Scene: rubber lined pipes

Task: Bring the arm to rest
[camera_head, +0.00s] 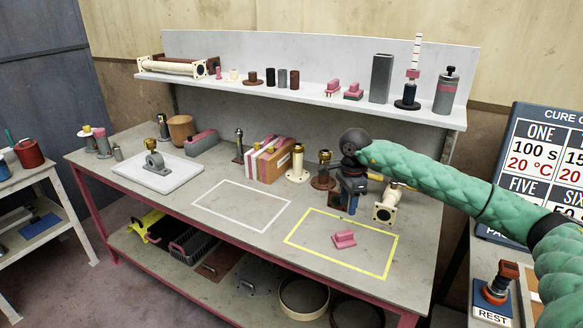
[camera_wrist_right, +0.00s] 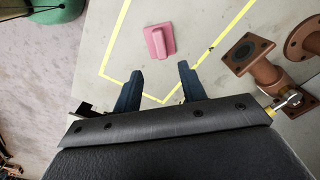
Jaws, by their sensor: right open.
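My right arm (camera_head: 430,182), in a green quilted sleeve, reaches in from the right over the bench. My right gripper (camera_head: 345,206) points down above the back of the yellow-outlined area (camera_head: 290,241). Its two dark blue fingers show apart and empty in the wrist view (camera_wrist_right: 160,83). A pink block with a raised grip (camera_head: 344,239) lies inside the yellow outline, apart from the fingers; it also shows in the wrist view (camera_wrist_right: 159,41). A joystick-like device marked REST (camera_head: 494,285) stands at the lower right. My left gripper does not show.
A cream flanged pipe (camera_head: 391,205) stands just right of my gripper, and a brown flanged piece (camera_head: 323,172) and a cream one (camera_head: 297,165) stand left of it. The white-outlined area (camera_head: 240,205) is empty. A shelf (camera_head: 300,97) with several parts runs behind.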

